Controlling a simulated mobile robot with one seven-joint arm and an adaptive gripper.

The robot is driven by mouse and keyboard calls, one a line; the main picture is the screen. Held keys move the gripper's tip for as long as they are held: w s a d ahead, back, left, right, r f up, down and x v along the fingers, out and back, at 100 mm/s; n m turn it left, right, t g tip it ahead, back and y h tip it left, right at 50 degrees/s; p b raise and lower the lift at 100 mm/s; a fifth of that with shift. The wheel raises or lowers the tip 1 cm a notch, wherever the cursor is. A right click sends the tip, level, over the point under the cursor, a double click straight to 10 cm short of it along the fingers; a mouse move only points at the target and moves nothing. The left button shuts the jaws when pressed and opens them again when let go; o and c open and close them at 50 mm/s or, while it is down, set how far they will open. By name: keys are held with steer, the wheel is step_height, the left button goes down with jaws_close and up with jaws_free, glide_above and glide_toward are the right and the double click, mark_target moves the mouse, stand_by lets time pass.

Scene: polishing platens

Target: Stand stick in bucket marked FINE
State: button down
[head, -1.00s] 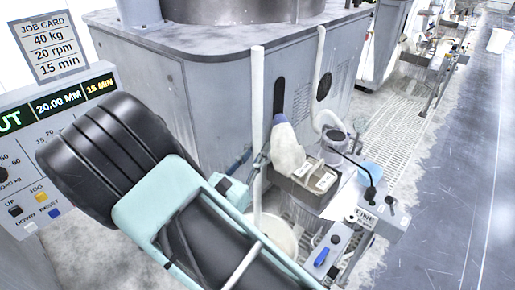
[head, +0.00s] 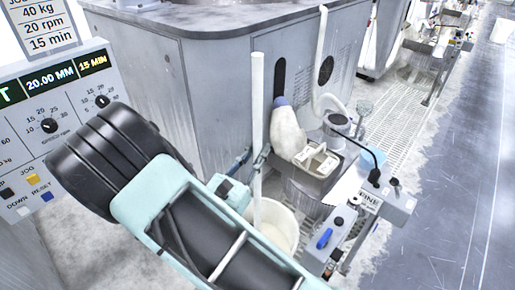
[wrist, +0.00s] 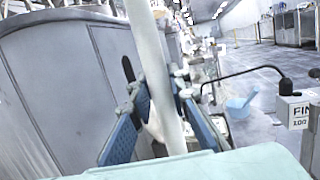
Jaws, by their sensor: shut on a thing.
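The white stick (head: 258,105) stands nearly upright in the head view, left of the machine's dark slot. My gripper (head: 261,160) is shut on it around mid-length. In the wrist view the stick (wrist: 150,65) runs between the blue pads of my gripper (wrist: 162,118), leaning slightly. The white bucket (head: 286,232) is below, partly hidden by my arm. The stick's lower part overlaps the bucket's opening in the picture; I cannot tell whether its end is inside. The FINE label (head: 369,201) is on a grey box right of the bucket; it also shows in the wrist view (wrist: 298,112).
A holder (head: 316,160) with a white bottle (head: 287,130) is right of the stick. The large grey machine (head: 180,90) stands behind. A control panel (head: 50,125) is at left. The aisle at right is clear.

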steer(key=shift+f+b, duration=1.9)
steer(key=shift+f, duration=3.75)
steer(key=c, duration=1.7)
jaws_free()
steer(key=shift+c, duration=0.2)
glide_toward(255, 184)
steer(key=shift+s+a, duration=0.15)
steer(key=shift+s, duration=0.2)
steer(key=shift+r, duration=0.1)
